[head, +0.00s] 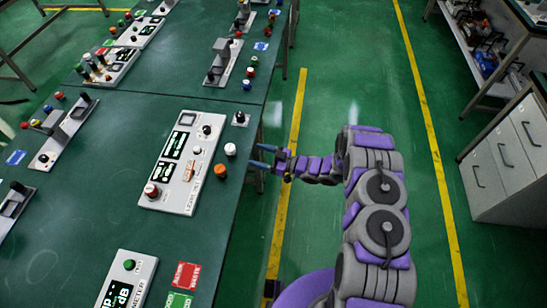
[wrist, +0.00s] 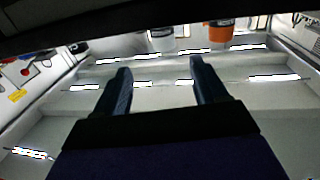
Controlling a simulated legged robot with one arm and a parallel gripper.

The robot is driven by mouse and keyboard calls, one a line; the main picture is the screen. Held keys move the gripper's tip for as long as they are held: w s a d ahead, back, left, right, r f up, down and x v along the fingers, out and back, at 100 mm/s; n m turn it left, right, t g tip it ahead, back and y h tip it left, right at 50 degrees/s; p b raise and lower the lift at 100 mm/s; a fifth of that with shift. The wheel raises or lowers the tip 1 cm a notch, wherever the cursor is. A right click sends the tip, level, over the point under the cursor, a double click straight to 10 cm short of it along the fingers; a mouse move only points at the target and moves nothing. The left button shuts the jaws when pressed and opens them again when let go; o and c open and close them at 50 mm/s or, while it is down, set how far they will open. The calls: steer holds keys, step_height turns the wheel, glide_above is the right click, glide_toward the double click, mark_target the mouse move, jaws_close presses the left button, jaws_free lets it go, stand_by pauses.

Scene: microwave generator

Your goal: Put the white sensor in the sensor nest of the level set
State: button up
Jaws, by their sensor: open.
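The white sensor (head: 230,149) is a small white-topped cylinder standing on the green table near its right edge, just right of the level set (head: 160,190). In the wrist view (wrist: 160,66), the white sensor (wrist: 162,40) appears beyond the fingers, the picture seeming upside down.
An orange cylinder (head: 220,171) stands close to the white sensor, toward the front. Other panels and coloured knobs crowd the table's left and back. Open green floor lies right of the table.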

steer(key=shift+p+v, duration=0.3)
steer(key=shift+v, duration=2.3)
